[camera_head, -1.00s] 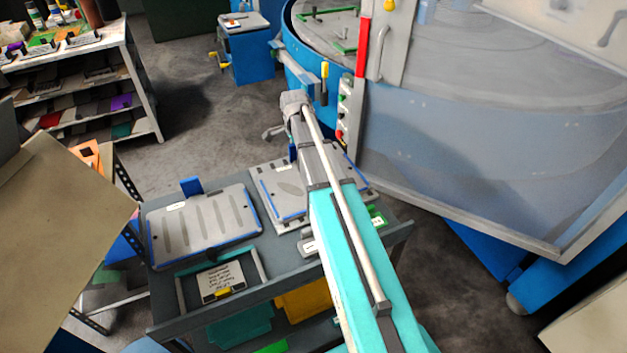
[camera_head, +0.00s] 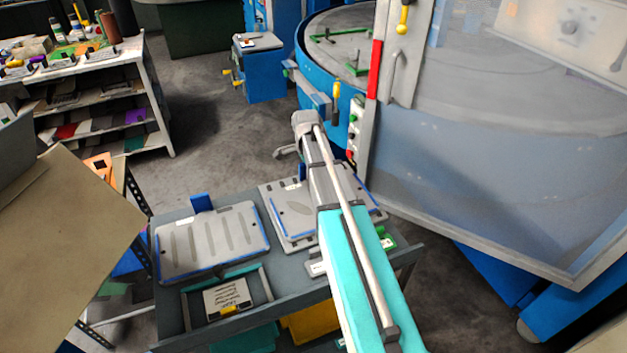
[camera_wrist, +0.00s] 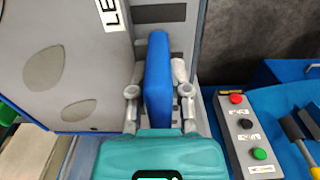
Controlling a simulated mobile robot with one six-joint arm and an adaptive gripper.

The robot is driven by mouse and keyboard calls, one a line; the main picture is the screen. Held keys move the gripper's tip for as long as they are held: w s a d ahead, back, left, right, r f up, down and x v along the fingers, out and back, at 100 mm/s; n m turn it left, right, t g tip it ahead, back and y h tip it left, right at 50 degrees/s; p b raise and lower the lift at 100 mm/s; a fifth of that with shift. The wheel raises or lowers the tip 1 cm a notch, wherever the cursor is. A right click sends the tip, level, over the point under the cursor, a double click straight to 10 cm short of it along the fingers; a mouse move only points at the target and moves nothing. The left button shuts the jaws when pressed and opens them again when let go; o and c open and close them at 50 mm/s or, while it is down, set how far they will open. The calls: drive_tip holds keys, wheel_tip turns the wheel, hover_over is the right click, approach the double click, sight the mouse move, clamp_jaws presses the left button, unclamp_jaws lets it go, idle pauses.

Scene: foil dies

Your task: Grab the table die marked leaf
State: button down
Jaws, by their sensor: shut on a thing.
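The leaf die is a grey plate with oval marks and blue edging (camera_head: 281,208), on the right of the dark cart and partly hidden by my arm. The wrist view shows its plate (camera_wrist: 85,60) with ovals and a white label on which only "LE" is readable. Its upright blue handle (camera_wrist: 158,80) stands between the fingers of my gripper (camera_wrist: 158,92), one on each side, shut on it. In the head view my arm hides most of the grip. I cannot tell whether the die is raised off what lies under it.
A second die with long slots (camera_head: 210,245) lies left on the cart (camera_head: 280,295). A card (camera_head: 228,297) is in a frame at the cart's front. A round blue machine with a clear guard (camera_head: 480,170) stands close on the right. A button panel (camera_wrist: 247,135) is right of the gripper.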

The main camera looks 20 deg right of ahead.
drive_tip(key=shift+r, duration=0.25)
